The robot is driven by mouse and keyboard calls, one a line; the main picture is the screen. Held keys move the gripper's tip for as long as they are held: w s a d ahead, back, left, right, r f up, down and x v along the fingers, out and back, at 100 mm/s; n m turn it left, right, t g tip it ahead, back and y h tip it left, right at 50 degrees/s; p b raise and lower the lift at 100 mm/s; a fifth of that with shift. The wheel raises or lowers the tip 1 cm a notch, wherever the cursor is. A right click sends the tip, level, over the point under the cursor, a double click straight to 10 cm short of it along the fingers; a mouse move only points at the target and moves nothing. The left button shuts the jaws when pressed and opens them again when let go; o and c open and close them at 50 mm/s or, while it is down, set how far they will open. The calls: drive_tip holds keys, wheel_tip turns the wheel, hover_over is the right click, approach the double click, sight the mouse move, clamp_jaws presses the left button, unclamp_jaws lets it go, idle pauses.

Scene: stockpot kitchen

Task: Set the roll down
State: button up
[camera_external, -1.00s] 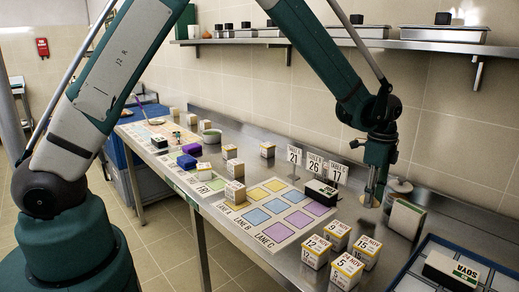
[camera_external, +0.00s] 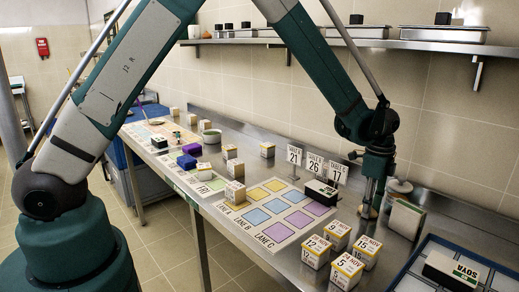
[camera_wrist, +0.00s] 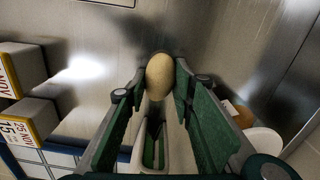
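The roll is a tan, rounded oval (camera_wrist: 159,76). In the wrist view it sits between my fingertips, with a green finger against each side. In the external view the roll (camera_external: 368,211) shows at the bottom of my gripper (camera_external: 371,203), low over the steel counter (camera_external: 312,211). My gripper points straight down and is shut on the roll. I cannot tell whether the roll's underside touches the counter.
Several date-marked boxes (camera_external: 340,236) stand in front and left of my gripper. A black-topped box (camera_external: 321,192) and number signs (camera_external: 315,165) stand left. Coloured lane squares (camera_external: 275,213) lie further left.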

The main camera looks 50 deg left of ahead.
drive_tip(key=o, duration=0.4)
drive_tip(key=shift+o, duration=0.2)
drive_tip(key=shift+r, duration=0.15)
wheel_tip(320, 180, up, 12)
drive_tip(key=shift+p, duration=0.4)
drive_tip(key=shift+a+r, duration=0.1)
idle(0.6)
